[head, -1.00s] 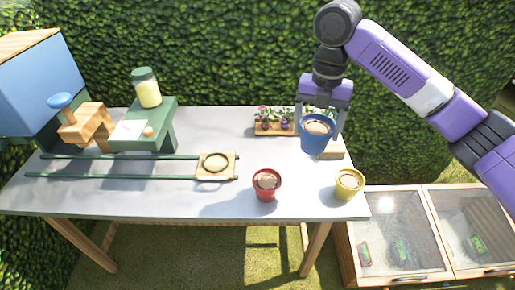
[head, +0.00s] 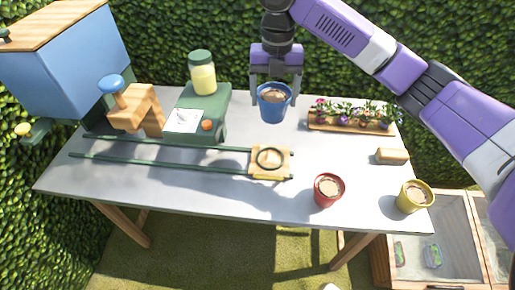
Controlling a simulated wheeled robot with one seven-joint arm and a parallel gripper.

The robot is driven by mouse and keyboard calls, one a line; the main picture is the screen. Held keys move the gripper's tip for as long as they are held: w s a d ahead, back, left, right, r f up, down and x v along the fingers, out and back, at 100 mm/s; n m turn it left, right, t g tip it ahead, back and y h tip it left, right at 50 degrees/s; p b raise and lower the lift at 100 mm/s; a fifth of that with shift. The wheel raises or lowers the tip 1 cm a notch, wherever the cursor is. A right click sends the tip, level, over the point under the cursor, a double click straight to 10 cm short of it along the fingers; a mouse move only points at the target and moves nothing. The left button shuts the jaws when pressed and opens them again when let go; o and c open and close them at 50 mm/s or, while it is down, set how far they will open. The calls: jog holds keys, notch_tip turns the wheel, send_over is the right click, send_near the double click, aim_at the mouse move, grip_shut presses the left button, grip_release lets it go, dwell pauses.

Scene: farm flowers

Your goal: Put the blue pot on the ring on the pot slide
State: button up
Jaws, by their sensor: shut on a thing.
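The blue pot (head: 272,108), filled with brown soil, is held upright by my gripper (head: 274,92), whose two fingers are on either side of its rim. The pot appears raised above the table, behind and slightly above the ring in the picture. The ring (head: 270,158) is a dark circle on a square wooden plate. This plate is at the right end of the pot slide (head: 190,163), which has two green rails running left across the table. Nothing stands on the ring.
A red pot (head: 328,190) and a yellow pot (head: 415,197) stand at the table's front right. A flower planter (head: 353,119) and a wooden block (head: 392,156) are at the right. A green stand (head: 205,110) with a jar (head: 202,73) and a wooden press (head: 135,108) are at the left.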

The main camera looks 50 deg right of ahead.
aim_at(273, 116)
notch_tip(273, 116, down, 18)
jog(key=shift+f+p, duration=0.25)
jog(key=shift+p, duration=0.45)
jog(key=shift+f, duration=0.2)
jog(key=o, duration=1.7)
jog(key=shift+c, duration=0.2)
jog(key=shift+r, duration=0.1)
notch_tip(273, 116, up, 12)
jog(key=shift+r+b, duration=0.15)
jog(key=shift+b, duration=0.75)
jog(key=shift+s, duration=0.1)
